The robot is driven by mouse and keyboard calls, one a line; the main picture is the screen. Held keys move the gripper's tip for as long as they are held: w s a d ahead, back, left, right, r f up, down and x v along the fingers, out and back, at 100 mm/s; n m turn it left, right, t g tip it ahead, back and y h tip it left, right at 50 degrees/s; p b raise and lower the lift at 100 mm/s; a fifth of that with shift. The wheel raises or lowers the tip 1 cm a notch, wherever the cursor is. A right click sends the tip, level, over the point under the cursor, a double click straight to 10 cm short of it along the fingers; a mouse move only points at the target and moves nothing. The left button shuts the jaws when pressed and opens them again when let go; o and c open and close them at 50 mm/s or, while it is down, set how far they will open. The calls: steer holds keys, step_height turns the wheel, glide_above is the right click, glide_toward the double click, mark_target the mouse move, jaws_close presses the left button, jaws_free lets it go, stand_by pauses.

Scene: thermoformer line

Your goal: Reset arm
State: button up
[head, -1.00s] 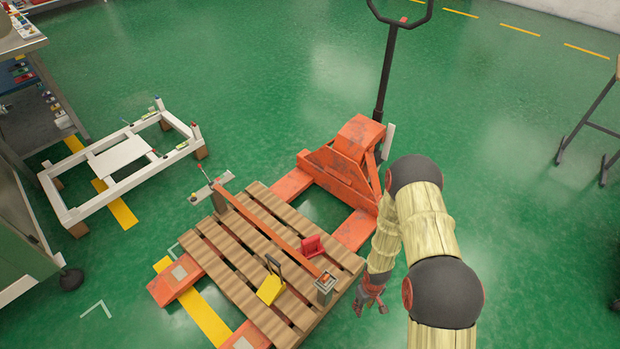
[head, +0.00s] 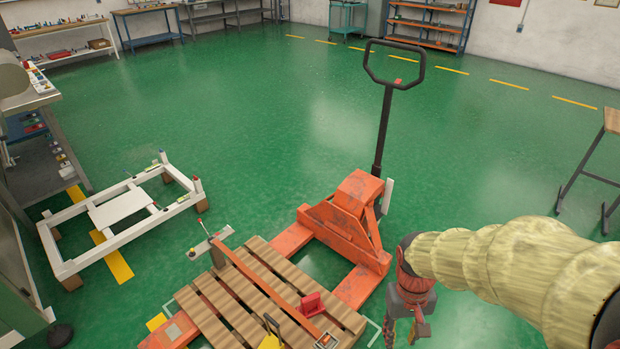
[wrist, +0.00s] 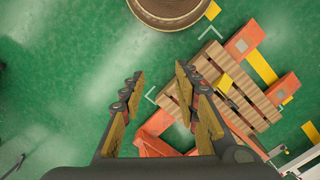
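My gripper (head: 405,336) hangs at the end of my sleeved arm, at the lower right of the head view, just right of the orange pallet jack. In the wrist view my gripper (wrist: 158,76) has its two fingers spread apart. Nothing is between them, only green floor behind. The fingers are above the floor, to the left of the wooden pallet (wrist: 240,105) in that view.
The orange pallet jack (head: 345,215) stands with its black handle (head: 384,130) upright. Its wooden pallet (head: 222,305) carries a red item (head: 312,304) and a yellow one (head: 270,342). A white frame (head: 67,262) stands left. Floor behind the jack is clear.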

steer(key=s+a+r+t, duration=0.1)
steer(key=s+r+t, duration=0.1)
steer(key=r, duration=0.8)
steer(key=s+a+r+t+p, duration=0.1)
steer(key=s+r+t, duration=0.2)
steer(key=r, duration=0.8)
steer(key=shift+s+t+y, duration=0.3)
steer(key=shift+t, duration=0.6)
